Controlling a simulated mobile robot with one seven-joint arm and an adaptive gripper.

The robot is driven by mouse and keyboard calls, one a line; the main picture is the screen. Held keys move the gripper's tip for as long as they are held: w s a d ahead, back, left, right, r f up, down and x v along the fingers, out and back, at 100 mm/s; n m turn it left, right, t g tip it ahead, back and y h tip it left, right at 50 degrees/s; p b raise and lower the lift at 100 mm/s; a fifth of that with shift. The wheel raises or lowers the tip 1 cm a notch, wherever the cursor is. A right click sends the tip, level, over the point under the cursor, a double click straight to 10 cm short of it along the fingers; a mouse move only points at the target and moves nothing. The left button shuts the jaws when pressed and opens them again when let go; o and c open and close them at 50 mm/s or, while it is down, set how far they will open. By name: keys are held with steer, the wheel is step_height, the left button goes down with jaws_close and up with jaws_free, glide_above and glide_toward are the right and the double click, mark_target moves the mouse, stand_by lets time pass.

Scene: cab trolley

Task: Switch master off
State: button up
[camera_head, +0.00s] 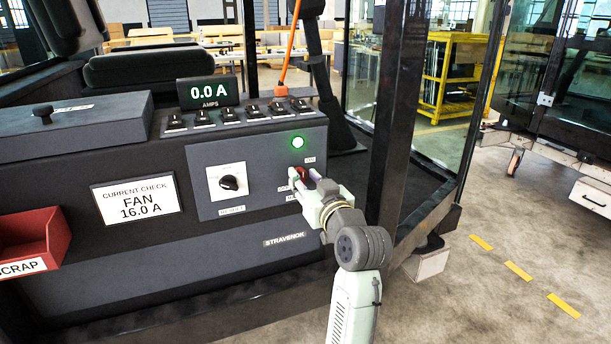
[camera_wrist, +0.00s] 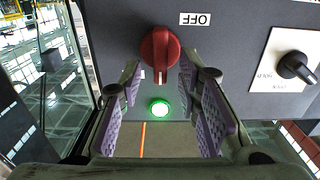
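The red master knob (camera_head: 304,173) is on the dark panel, partly hidden by my gripper (camera_head: 305,183) in the head view. In the wrist view, the red knob (camera_wrist: 160,50) has its white mark pointing toward the lit green lamp (camera_wrist: 159,108). An upside-down OFF label (camera_wrist: 195,19) is beside the knob. My gripper (camera_wrist: 160,82) is open, with its purple-padded fingers on either side of the knob's line; I cannot tell whether they touch it. The ON label (camera_head: 310,160) is above the knob. The green lamp (camera_head: 297,142) is lit in the head view too.
A black selector knob (camera_head: 229,183) on a white plate is left of the master knob. Several toggle switches (camera_head: 230,115) line the panel top beside a display (camera_head: 208,92) reading 0.0 A. A red scrap bin (camera_head: 35,240) is at left. A dark post (camera_head: 397,120) stands right.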

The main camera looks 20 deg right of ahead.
steer(key=shift+w, duration=0.15)
steer(key=shift+c, duration=0.2)
jaws_close()
stand_by(0.3)
